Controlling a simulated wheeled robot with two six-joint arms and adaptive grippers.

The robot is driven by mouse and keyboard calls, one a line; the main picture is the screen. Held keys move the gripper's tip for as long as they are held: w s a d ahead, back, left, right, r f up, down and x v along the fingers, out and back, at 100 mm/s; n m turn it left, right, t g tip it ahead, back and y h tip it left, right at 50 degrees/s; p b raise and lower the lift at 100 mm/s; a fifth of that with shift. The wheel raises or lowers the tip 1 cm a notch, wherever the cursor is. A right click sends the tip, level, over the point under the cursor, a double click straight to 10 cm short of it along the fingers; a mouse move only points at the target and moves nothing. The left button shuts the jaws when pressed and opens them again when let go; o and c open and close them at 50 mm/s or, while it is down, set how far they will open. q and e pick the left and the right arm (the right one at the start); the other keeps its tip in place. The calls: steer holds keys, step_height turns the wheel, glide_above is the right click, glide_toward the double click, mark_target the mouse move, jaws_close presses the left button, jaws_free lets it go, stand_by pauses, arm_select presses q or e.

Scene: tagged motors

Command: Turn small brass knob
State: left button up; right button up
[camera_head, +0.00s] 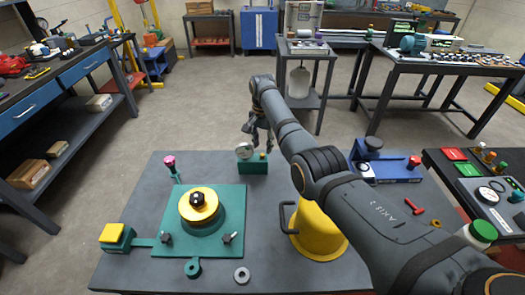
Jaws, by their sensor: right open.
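A small green block (253,168) stands at the far edge of the grey table, with a round silver gauge-like disc (244,151) on its left. A tiny brass-coloured knob (263,156) shows on the block's top right. My right gripper (258,142) is open and points down, just above and behind the block in the picture. It looks close to the knob, but I cannot tell whether it touches it. My left gripper is not in view.
A green plate (233,238) carries a yellow dial with a black knob (198,201). A yellow cylinder (318,236) with a handle stands under my right arm. A blue fixture (395,172) is at right, and a pink-topped post (170,162) at left.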

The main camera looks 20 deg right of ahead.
mark_target(263, 155)
steer(key=shift+f, duration=1.95)
steer(key=shift+c, duration=0.4)
jaws_close()
